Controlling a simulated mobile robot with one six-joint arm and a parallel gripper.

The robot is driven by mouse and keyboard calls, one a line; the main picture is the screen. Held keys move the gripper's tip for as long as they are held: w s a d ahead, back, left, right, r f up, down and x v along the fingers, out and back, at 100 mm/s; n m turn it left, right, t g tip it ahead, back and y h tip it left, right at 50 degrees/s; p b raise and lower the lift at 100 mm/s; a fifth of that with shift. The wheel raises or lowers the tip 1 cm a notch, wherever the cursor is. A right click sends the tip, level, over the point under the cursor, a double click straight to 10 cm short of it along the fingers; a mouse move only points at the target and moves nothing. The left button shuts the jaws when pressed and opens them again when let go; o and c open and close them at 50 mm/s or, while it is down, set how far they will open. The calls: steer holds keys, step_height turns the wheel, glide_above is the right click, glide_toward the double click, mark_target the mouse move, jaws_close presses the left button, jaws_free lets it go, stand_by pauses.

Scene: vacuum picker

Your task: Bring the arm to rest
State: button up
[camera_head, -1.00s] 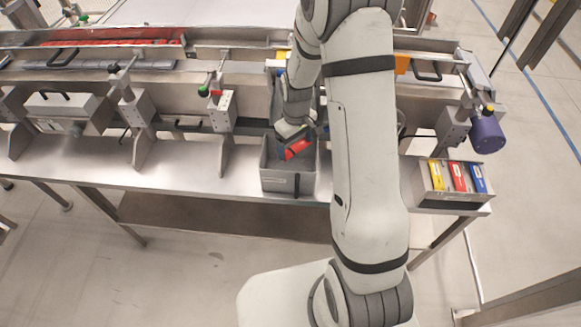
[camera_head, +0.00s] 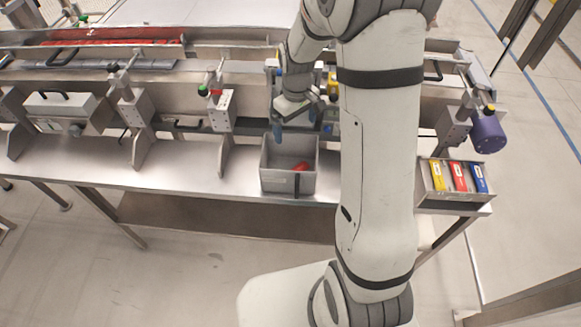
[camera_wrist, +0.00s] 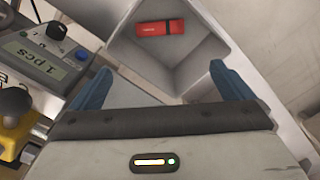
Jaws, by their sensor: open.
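My gripper (camera_head: 295,128) is open and empty above the grey bin in the head view. In the wrist view its two blue fingers (camera_wrist: 160,88) are spread wide with nothing between them. The grey bin (camera_head: 278,182) stands at the table's front edge and also shows in the wrist view (camera_wrist: 258,82). A red box (camera_head: 301,167) lies inside the bin, apart from the fingers; it also shows in the wrist view (camera_wrist: 160,27). My arm bends over the table, and its large link covers part of the table.
A tray with yellow, red and blue boxes (camera_head: 458,178) stands at the table's right end, beside a purple cylinder (camera_head: 487,134). A conveyor (camera_head: 110,55) runs behind the bin. A control box marked "1 pcs" (camera_wrist: 40,62) is near the gripper. Floor in front is free.

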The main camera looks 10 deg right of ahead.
steer(key=shift+r, duration=0.1)
stand_by(0.3)
steer(key=s+r+m+t, duration=0.1)
steer(key=s+r+m, duration=0.1)
steer(key=s+r, duration=0.5)
steer(key=s+r+m+t, duration=0.2)
steer(key=s+r, duration=0.6)
steer(key=s, duration=0.6)
steer(key=shift+s+m, duration=0.25)
steer(key=shift+m, duration=0.55)
